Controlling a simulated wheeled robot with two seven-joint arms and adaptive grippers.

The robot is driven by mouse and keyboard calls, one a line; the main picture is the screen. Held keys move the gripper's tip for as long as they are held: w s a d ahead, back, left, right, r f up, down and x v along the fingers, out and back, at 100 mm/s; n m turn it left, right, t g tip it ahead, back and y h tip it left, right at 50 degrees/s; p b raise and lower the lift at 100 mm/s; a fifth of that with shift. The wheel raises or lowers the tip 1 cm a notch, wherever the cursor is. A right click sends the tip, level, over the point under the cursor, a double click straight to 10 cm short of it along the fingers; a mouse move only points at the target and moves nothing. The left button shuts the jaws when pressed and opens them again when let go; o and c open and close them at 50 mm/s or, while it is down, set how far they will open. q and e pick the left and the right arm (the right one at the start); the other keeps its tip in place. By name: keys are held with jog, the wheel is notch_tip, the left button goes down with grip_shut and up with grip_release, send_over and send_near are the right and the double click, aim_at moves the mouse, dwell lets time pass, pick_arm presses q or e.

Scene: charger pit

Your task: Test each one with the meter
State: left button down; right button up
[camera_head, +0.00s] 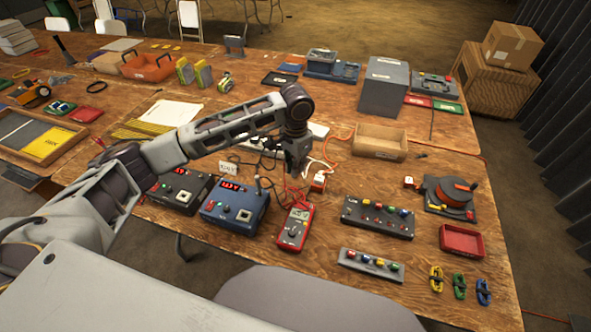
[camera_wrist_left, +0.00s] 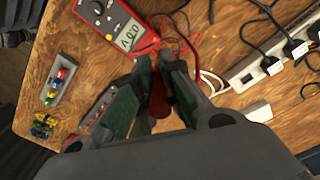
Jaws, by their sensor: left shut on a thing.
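The red meter (camera_head: 292,232) lies on the table in front of my left gripper, with its grey display facing up. It also shows at the top of the left wrist view (camera_wrist_left: 112,22), with red and black leads near it. My left gripper (camera_head: 297,172) is low over the table just behind the meter. In the left wrist view its green-padded fingers (camera_wrist_left: 158,95) are shut on a red probe (camera_wrist_left: 158,104). The probe's tip is hidden. A power strip (camera_wrist_left: 262,62) with black plugs lies to the right in that view. My right gripper is not in view.
A blue box (camera_head: 235,208) and a dark box (camera_head: 180,190) with red displays stand left of the meter. Button panels (camera_head: 378,217), a red tray (camera_head: 461,241) and a cable reel (camera_head: 448,193) lie right. A wooden tray (camera_head: 380,141) stands behind. Loose cables surround the gripper.

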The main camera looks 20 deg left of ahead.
pick_arm(q)
jog(key=s+a+f+n, duration=0.5)
jog(key=f+n, duration=0.1)
jog(key=f, duration=0.1)
jog(key=shift+a+f, duration=0.15)
jog(key=shift+a, duration=0.25)
dwell(0.9)
